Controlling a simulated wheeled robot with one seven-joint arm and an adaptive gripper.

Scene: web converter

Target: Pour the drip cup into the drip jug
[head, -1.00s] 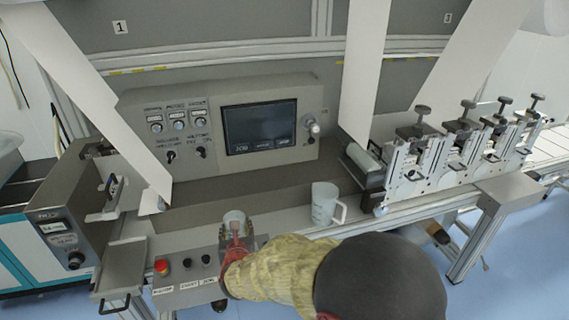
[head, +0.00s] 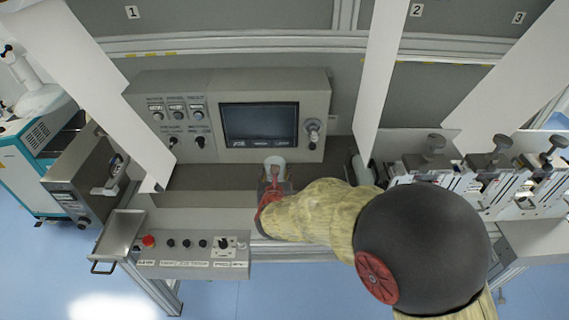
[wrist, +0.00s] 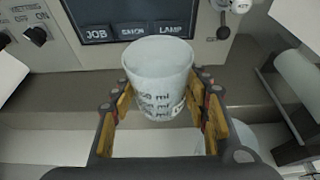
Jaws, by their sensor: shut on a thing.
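The drip cup (head: 275,161) is a small pale translucent cup with volume marks on its side. It is held between the fingers of my gripper (head: 273,184), in front of the control panel. In the wrist view the cup (wrist: 157,75) looks roughly upright, its rim toward the screen, with the yellow-padded fingers of my gripper (wrist: 160,112) on both sides. I cannot make out its contents. The drip jug is not visible in the head view, where my arm covers much of the bench. A pale rounded shape behind the right finger in the wrist view may be the jug.
The control panel (head: 180,100) with its screen (head: 259,126) stands behind the cup. White web sheets (head: 382,75) hang to the right and left. A button box (head: 195,262) is at the front left. Clamp-like slitter units (head: 490,165) stand at the right.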

